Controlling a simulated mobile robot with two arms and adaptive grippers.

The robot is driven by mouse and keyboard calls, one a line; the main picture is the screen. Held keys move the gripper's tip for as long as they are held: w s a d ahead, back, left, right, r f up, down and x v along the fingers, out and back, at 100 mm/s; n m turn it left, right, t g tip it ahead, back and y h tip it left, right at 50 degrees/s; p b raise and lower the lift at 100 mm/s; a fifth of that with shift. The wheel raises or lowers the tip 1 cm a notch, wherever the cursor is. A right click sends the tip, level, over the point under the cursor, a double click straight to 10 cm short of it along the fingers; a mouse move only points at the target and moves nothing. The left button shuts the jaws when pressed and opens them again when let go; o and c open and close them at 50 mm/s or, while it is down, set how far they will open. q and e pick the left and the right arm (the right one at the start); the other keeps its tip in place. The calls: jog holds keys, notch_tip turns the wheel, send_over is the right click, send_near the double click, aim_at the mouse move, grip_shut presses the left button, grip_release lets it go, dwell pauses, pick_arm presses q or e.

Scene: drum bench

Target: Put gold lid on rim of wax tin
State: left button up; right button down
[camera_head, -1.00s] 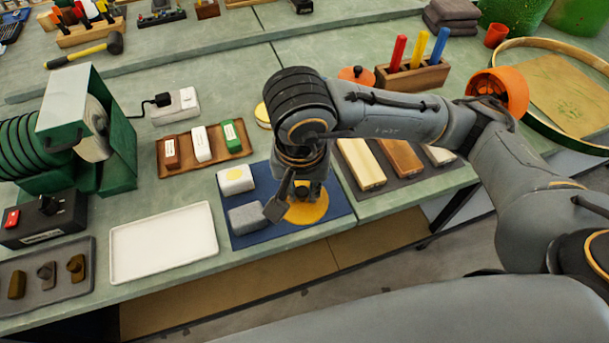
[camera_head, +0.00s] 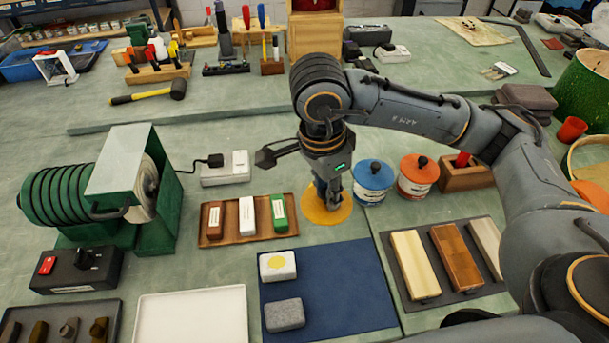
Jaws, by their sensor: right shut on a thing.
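My right gripper (camera_head: 332,200) points down and is shut on the gold lid (camera_head: 316,214), a flat round yellow-gold disc. The lid is past the back edge of the blue mat, left of the blue-lidded tin (camera_head: 373,184). The open wax tin is not visible; the lid and gripper may cover it. I cannot tell whether the lid rests on a rim or hangs above the bench. My left gripper is not in view.
A tin with an orange lid (camera_head: 416,178) stands right of the blue one. A wooden tray (camera_head: 204,240) of three bars lies left of the lid. The blue mat (camera_head: 345,290) holds two blocks at its left; its right part is bare.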

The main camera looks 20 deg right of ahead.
jog(key=w+d+f, duration=0.1)
jog(key=w+f, duration=0.1)
jog(key=w, duration=0.1)
jog(key=w+d+f+p, duration=0.1)
jog(key=w+d+f, duration=0.1)
jog(key=w+f, duration=0.1)
jog(key=w+d+f+p, duration=0.1)
jog(key=w+d+f, duration=0.1)
jog(key=w, duration=0.3)
jog(key=shift+d+f, duration=0.15)
jog(key=shift+f, duration=0.6)
jog(key=shift+w+d+f, duration=0.25)
jog(key=shift+w+f, duration=0.1)
jog(key=shift+f, duration=0.2)
notch_tip(320, 180, down, 2)
jog(key=shift+f+p, duration=0.15)
jog(key=shift+p, duration=0.85)
jog(key=shift+f, duration=0.35)
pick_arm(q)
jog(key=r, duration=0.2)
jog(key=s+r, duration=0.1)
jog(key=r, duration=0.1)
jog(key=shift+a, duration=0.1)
pick_arm(e)
jog(key=shift+f, duration=0.1)
